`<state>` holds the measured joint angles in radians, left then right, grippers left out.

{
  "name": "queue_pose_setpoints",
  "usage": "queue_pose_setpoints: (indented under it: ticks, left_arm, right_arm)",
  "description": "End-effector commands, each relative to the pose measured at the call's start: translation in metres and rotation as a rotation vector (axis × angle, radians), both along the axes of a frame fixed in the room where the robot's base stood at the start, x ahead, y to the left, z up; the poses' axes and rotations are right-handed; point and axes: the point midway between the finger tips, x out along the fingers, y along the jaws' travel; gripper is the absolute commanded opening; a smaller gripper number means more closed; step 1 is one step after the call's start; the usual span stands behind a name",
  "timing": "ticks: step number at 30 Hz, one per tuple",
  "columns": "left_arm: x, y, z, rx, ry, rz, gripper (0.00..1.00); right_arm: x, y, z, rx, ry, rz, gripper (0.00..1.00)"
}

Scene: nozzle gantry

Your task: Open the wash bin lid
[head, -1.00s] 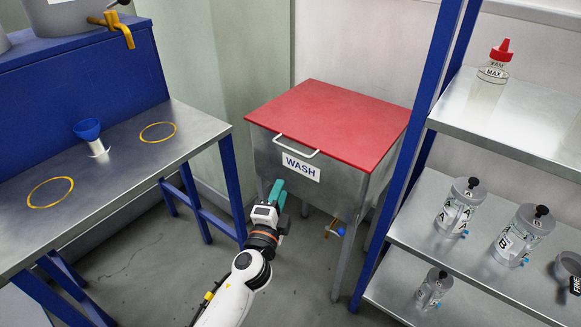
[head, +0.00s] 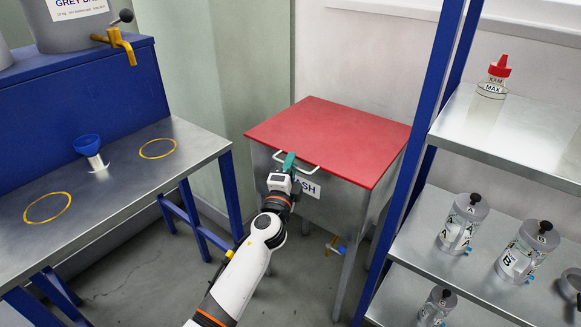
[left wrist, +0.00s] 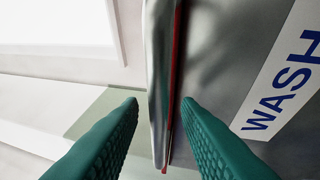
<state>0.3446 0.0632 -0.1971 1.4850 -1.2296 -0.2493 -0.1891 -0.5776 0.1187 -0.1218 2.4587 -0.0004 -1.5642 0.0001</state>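The wash bin (head: 342,212) is a grey metal box on legs with a flat red lid (head: 335,140), which is closed. A light bar handle (head: 309,169) runs along the lid's front edge, above the WASH label. My left gripper (head: 289,161) is at the handle, its teal fingers covering part of it and of the label in the head view. In the left wrist view the two fingers (left wrist: 161,102) are apart, one on each side of the metal handle bar (left wrist: 158,85), with a gap visible on both sides. My right gripper is not in view.
A steel bench (head: 115,180) with a blue funnel (head: 88,146) and yellow rings stands at the left. A blue-framed shelf (head: 490,140) with bottles stands close at the right. A tap (head: 335,246) sits below the bin. A wall is behind it.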

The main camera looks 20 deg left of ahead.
Motion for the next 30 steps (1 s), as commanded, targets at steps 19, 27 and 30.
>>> queue_pose_setpoints:
  ticks: [19,27,30]
  left_arm:
    - [0.001,0.000,0.000,0.000,0.000,0.000,0.00]
    - [0.001,0.000,0.003,0.000,0.000,0.000,0.00]
    - [0.001,0.000,0.006,0.000,-0.001,0.000,0.00]
  right_arm:
    - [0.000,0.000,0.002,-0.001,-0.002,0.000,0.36]
    - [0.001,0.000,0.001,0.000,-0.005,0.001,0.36]
    - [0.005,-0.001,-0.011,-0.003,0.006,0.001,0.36]
